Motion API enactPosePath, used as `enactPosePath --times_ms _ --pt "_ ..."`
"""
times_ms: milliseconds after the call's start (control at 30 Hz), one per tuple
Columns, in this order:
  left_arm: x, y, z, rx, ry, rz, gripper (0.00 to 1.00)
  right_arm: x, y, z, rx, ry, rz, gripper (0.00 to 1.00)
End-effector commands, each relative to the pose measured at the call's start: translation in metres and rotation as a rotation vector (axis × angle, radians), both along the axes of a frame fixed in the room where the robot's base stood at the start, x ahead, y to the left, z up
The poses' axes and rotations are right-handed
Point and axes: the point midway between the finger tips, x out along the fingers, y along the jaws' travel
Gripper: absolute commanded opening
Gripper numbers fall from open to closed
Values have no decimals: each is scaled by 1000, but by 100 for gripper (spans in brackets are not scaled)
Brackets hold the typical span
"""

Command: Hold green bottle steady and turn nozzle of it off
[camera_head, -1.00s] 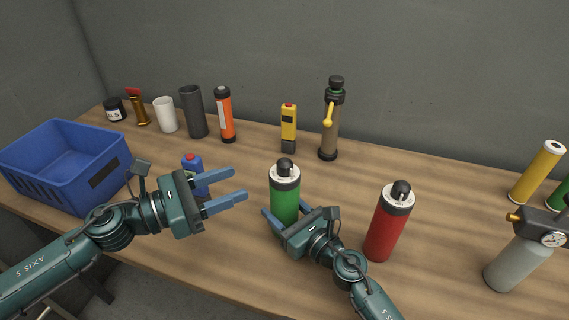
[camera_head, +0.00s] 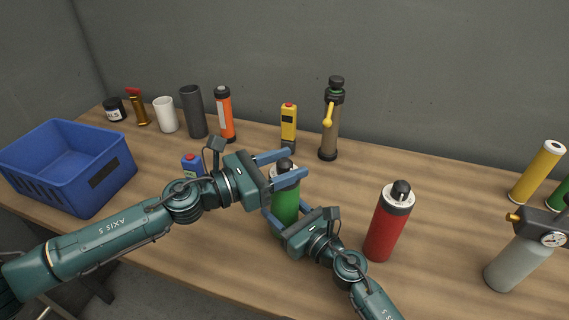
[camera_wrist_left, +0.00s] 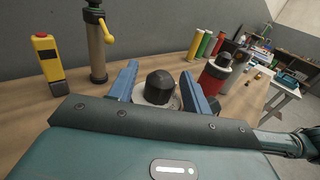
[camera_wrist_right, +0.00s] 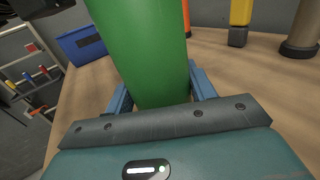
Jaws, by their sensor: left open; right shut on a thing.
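The green bottle (camera_head: 285,207) stands upright on the table, and its green body fills the middle of the right wrist view (camera_wrist_right: 146,50). Its black nozzle (camera_wrist_left: 160,86) shows from above in the left wrist view, on a pale collar. My right gripper (camera_head: 277,222) is shut on the bottle's body, low down, with a finger on either side. My left gripper (camera_head: 286,166) is open at the bottle's top, its blue fingers on either side of the nozzle with visible gaps. The nozzle is partly hidden by the left fingers in the head view.
A red bottle (camera_head: 389,222) stands just right of my right arm. A blue bottle (camera_head: 192,165) is close behind my left arm. A yellow device (camera_head: 289,124) and a brown cylinder with a yellow lever (camera_head: 329,130) stand behind. A blue crate (camera_head: 70,165) is at the left.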

Motion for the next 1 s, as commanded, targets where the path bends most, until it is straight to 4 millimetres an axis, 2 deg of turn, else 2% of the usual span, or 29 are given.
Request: enactPosePath --times_ms 167,700,1000 --pt "0 0 0 0 0 0 48 0 0 0 -1 1 -1 24" --pt "0 1 0 0 0 0 5 0 0 0 -1 1 -1 24" --pt "1 0 1 -2 -1 -48 5 0 0 0 -1 1 -1 24"
